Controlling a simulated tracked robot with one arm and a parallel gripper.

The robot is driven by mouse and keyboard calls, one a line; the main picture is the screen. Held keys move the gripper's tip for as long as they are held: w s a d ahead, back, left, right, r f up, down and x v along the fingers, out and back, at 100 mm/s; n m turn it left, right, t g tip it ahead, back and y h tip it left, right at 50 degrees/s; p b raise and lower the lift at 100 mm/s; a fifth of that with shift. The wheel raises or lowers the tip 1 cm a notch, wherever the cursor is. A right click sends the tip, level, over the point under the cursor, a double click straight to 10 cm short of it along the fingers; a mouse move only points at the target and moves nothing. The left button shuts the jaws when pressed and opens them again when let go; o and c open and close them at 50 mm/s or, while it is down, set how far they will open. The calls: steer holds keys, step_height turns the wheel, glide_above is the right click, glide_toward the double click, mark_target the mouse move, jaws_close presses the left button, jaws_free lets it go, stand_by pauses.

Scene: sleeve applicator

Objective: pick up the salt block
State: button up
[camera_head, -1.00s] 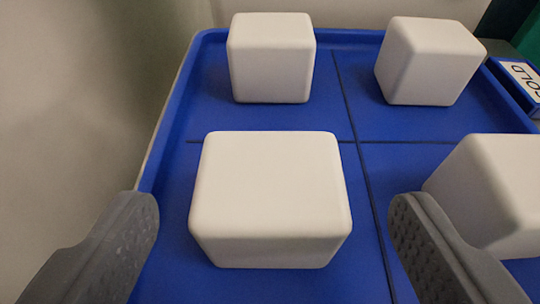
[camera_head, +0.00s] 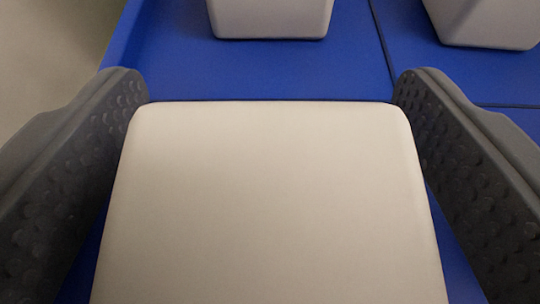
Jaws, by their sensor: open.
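A white salt block (camera_head: 270,205) with rounded edges fills the lower middle of the view, on the blue tray. My gripper (camera_head: 271,88) is open, with one dark grey studded finger on each side of this block. A narrow strip of blue shows between the block and the fingers on both sides, wider toward the bottom. The block's near face is cut off by the bottom edge of the picture.
Another white block (camera_head: 270,14) stands just behind on the blue tray (camera_head: 190,70). A further white block (camera_head: 488,20) stands at the upper right. Dark lines divide the tray floor. A pale wall (camera_head: 50,40) is at the left.

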steer(key=c, duration=1.2)
